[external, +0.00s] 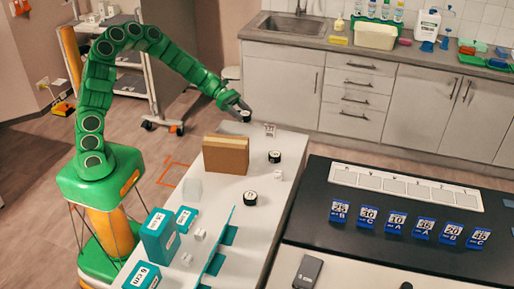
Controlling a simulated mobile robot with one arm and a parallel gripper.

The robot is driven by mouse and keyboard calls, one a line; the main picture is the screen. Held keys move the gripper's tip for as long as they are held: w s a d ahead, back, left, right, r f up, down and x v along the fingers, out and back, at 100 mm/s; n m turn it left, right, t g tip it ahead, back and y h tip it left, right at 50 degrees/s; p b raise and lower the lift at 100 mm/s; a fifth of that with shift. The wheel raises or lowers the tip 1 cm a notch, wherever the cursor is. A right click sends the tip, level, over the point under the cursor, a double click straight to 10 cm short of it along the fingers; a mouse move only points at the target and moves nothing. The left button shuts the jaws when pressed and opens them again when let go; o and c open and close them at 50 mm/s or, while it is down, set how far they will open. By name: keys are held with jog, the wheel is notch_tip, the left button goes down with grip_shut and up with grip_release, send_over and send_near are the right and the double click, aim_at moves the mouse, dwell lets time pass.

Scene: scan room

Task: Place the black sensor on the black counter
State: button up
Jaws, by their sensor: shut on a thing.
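My gripper (240,106) is at the far end of the white table, shut on a small dark round piece (246,116) with a pale top. It looks like two black round pieces with white labels standing on the table, one farther back (274,157) and one nearer (250,198). I cannot tell for sure which of these is the black sensor. The black counter (400,240) is at the right, well apart from my gripper.
A brown box (226,155) stands on the white table (222,190), with teal boxes (160,236) nearer. On the black counter are a white tray strip (407,186) and several blue numbered tags (397,221).

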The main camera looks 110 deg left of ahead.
jog(key=w+d+r+h, duration=0.1)
jog(key=w+d+r, duration=0.2)
jog(key=w+d, duration=0.95)
jog(key=w+d+r+y, duration=0.1)
jog(key=w+d+r, duration=0.1)
jog(key=d, duration=0.9)
jog(key=w+d+r, duration=0.3)
jog(key=d+r, duration=0.1)
jog(key=d, duration=0.7)
jog(key=shift+r+n+y, duration=0.15)
jog(key=shift+n+y, duration=0.25)
jog(key=shift+w+d, duration=0.1)
jog(key=shift+r, duration=2.6)
jog(key=s+a+f, duration=0.2)
jog(key=s+a, duration=0.1)
jog(key=a, duration=0.6)
jog(key=s+a+f, duration=0.2)
jog(key=s+a, duration=0.1)
jog(key=a, duration=0.6)
jog(key=s+a+r, duration=0.2)
jog(key=s+a, duration=0.5)
jog(key=a, duration=0.3)
jog(key=s+a+r, duration=0.2)
jog(key=s+a, duration=0.6)
jog(key=a, duration=0.1)
notch_tip(320, 180, down, 14)
jog(key=shift+w+f, duration=0.15)
jog(key=shift+w, duration=0.15)
